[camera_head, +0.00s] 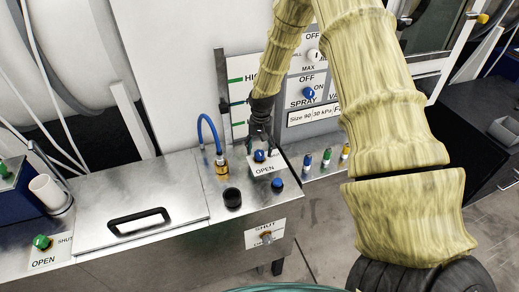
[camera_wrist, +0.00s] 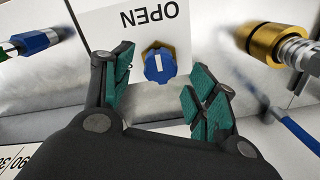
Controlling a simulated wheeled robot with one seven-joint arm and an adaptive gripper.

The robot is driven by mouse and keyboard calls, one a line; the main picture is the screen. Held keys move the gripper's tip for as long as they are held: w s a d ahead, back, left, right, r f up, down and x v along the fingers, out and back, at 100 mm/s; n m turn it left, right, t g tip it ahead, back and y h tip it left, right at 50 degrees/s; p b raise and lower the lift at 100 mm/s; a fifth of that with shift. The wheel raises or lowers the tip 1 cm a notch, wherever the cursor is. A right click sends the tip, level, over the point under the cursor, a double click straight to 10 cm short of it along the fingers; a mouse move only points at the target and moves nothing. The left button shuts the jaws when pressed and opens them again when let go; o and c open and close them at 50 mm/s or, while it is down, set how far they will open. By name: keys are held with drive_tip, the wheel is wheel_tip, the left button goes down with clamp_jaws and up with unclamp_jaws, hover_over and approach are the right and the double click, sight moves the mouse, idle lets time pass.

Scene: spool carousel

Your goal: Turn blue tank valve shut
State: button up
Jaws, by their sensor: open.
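The blue valve knob (camera_head: 259,156) sits on the metal tank top, beside a white label marked OPEN (camera_head: 265,169). In the wrist view the knob (camera_wrist: 160,66) shows a white line that runs towards the word OPEN, with a brass-coloured base behind it. My gripper (camera_head: 260,138) is over the knob. In the wrist view my gripper (camera_wrist: 157,82) is open, with one green-padded finger on each side of the knob and a visible gap to both. No other word shows on the label; part of it may be hidden by my gripper.
A black cap (camera_head: 232,195) and another blue knob (camera_head: 278,184) stand close in front. A black lid handle (camera_head: 138,221) and a green valve (camera_head: 41,242) are further left.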

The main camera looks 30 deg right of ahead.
drive_tip(key=shift+f, duration=1.1)
drive_tip(key=c, duration=1)
